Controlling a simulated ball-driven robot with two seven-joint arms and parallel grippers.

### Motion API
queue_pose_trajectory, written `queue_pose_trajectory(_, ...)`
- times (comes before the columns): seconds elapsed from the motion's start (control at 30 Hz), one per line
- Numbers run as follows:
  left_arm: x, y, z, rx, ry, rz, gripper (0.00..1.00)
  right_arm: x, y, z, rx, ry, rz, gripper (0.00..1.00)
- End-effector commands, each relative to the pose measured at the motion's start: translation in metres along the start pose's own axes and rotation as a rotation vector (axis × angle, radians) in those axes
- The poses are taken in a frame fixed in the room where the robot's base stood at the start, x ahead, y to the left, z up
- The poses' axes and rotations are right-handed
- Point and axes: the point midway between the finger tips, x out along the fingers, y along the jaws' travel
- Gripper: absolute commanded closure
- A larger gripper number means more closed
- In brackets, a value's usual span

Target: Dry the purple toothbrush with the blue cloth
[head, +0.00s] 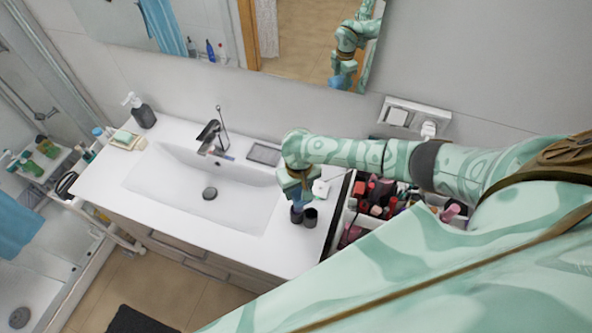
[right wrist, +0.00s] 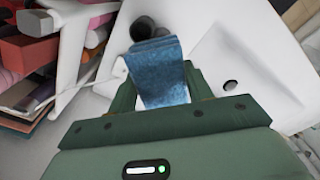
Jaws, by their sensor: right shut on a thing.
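My right gripper (head: 299,196) is shut on the blue cloth, just above the counter to the right of the sink. The blue cloth (right wrist: 158,70) fills the space between the fingers in the right wrist view and sticks out beyond them. In the head view the gripper largely hides it. Two dark cups (head: 310,217) stand on the counter close to the gripper. I cannot make out the purple toothbrush for certain. A thin blue and reddish item (head: 222,155) lies by the faucet, too small to identify. My left gripper is not in view.
The white sink (head: 170,180) is empty, with a dark faucet (head: 208,135) at its back. A cart (head: 343,215) full of cosmetics stands right of the counter. A soap pump (head: 142,113) stands at the far left. The counter's front is clear.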

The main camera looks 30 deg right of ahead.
Motion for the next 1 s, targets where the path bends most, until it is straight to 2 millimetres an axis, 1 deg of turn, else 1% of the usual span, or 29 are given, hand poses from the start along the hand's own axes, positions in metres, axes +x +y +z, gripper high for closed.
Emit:
queue_pose_trajectory(0.1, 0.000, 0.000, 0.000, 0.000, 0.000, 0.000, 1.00, -0.001, 0.006, 0.006, 0.000, -0.002, 0.002, 0.68)
queue_pose_trajectory(0.23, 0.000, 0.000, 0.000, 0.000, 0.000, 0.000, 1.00, -0.007, 0.006, 0.006, 0.000, 0.001, 0.000, 0.68)
queue_pose_trajectory(0.73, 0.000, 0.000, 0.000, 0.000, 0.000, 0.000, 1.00, -0.065, 0.007, 0.006, -0.001, 0.001, 0.001, 0.68)
queue_pose_trajectory(0.83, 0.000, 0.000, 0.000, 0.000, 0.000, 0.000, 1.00, -0.070, 0.007, 0.006, 0.001, 0.000, 0.000, 0.68)
queue_pose_trajectory(1.0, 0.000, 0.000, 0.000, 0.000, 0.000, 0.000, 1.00, -0.072, 0.007, 0.006, 0.001, 0.000, 0.001, 0.68)
